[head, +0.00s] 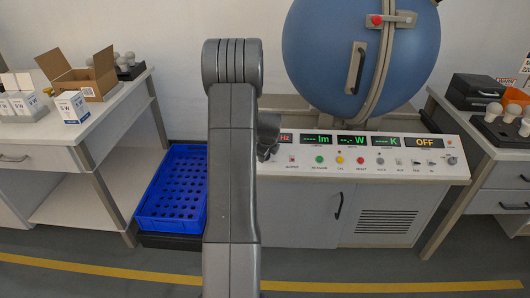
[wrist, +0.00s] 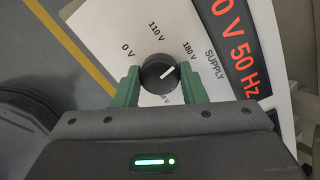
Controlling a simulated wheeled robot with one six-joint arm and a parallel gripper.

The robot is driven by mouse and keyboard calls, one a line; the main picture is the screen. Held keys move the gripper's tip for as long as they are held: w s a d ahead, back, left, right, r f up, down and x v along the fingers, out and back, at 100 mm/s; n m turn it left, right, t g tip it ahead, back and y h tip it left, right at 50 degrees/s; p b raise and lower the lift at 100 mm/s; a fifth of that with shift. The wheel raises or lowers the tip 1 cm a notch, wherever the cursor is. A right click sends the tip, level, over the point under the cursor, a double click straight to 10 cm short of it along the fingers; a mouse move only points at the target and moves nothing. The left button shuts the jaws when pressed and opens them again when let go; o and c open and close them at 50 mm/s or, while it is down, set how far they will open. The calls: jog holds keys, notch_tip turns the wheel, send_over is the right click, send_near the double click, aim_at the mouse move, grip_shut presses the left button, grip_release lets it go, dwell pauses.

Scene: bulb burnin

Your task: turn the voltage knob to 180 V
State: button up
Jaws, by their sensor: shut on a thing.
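The black round voltage knob (wrist: 155,70) is in the middle of the wrist view, on the white panel. Its white pointer line points up and right, in line with the "180 V" label (wrist: 190,50). Labels "0 V" (wrist: 127,50) and "110 V" (wrist: 157,32) stand to its upper left and above; a further label below it is partly hidden. My gripper (wrist: 159,73) is shut on the knob, one green finger on each side. In the head view my arm hides the knob and the gripper.
A red display reading "0 V 50 Hz" (wrist: 234,45), cut off, is beside the knob. In the head view the console (head: 400,165) carries several buttons and displays, one reading "OFF" (head: 425,142). A blue sphere (head: 330,50) stands above it. A blue crate (head: 145,222) is at left.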

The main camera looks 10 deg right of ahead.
jog(key=shift+m+p, duration=0.3)
jog(key=shift+m, duration=0.7)
jog(key=o, duration=1)
jog(key=p+v, duration=0.1)
jog(key=v, duration=1.3)
jog(key=shift+s+f, duration=0.1)
jog(key=shift+f, duration=0.05)
jog(key=shift+f, duration=0.15)
